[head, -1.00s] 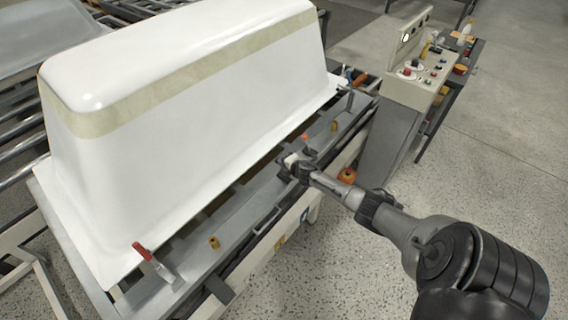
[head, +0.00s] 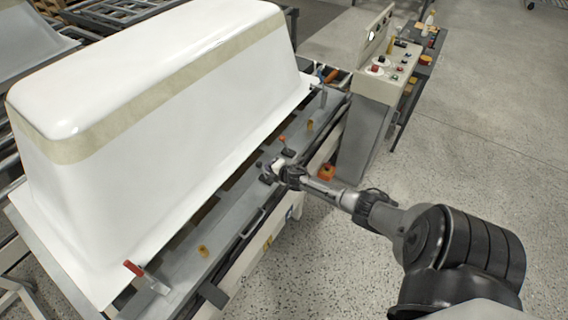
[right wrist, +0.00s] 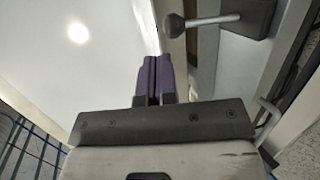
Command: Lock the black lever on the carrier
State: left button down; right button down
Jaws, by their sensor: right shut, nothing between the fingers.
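The carrier is a long grey frame (head: 232,212) under a white bathtub shell (head: 165,135). In the right wrist view, a lever with a dark round knob (right wrist: 175,27) and a pale metal rod comes from a dark block (right wrist: 250,14) on the carrier. In the head view, a small dark lever (head: 287,150) stands just beyond my right gripper (head: 271,171), at the carrier's near edge. The right gripper's fingers (right wrist: 154,80) are shut and empty, beside the tub wall. The knob is ahead and to the right of the fingertips, apart from them. My left gripper is out of view.
Yellow pegs (head: 203,251) sit along the rail. A control console (head: 385,70) stands beyond the far end. Speckled floor to the right is open.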

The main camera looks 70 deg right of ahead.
jog(key=r+p+v, duration=0.1)
jog(key=p+v, duration=0.1)
jog(key=v, duration=0.6)
jog(key=shift+w+r+p, duration=0.25)
jog(key=shift+r+p, duration=0.15)
jog(key=shift+r, duration=0.05)
